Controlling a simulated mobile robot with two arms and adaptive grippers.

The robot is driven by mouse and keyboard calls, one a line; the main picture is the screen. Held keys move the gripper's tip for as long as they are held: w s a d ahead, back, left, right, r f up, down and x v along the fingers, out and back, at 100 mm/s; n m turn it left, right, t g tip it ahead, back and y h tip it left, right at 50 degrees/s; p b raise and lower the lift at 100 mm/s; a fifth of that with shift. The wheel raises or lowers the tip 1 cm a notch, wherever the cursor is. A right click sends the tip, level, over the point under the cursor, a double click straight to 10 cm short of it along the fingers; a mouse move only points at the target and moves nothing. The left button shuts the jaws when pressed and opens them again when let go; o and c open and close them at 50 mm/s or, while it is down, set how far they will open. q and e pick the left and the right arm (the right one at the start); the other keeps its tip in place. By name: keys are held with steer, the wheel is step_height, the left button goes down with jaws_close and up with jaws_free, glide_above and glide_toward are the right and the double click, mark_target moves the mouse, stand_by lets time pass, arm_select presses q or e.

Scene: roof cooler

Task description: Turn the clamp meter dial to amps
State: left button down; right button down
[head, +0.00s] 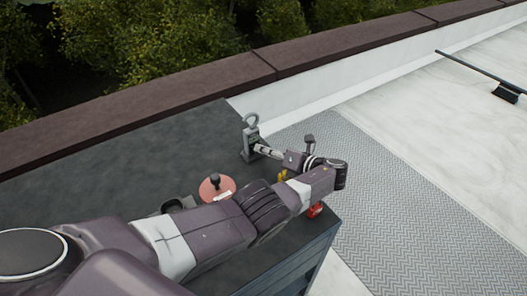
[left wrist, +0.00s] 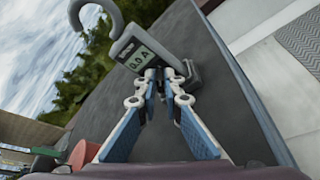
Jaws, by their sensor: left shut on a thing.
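The clamp meter (head: 250,136) stands upright on the dark worktop near its far right corner, with its grey hook-shaped jaw on top. In the left wrist view the meter (left wrist: 128,46) shows a lit display (left wrist: 141,59) with digits too small to read surely. My left gripper (head: 259,148) reaches the front of the meter, just below the display. In the left wrist view its fingertips (left wrist: 161,73) are close together and shut on the dial, which they hide. The dial's setting cannot be seen. My right gripper is in neither view.
A pinkish-red disc (head: 211,193) with a black knob lies on the worktop (head: 120,165). A red item (head: 315,211) and a yellow item (head: 282,176) show beside my arm. A grey mat (head: 390,200) and a broom (head: 505,93) lie beyond the worktop's right edge.

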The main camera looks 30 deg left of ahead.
arm_select(q)
steer(key=shift+s+f, duration=0.1)
steer(key=c, duration=1.9)
jaws_free()
steer(key=shift+c, duration=0.2)
step_height(320, 180, up, 10)
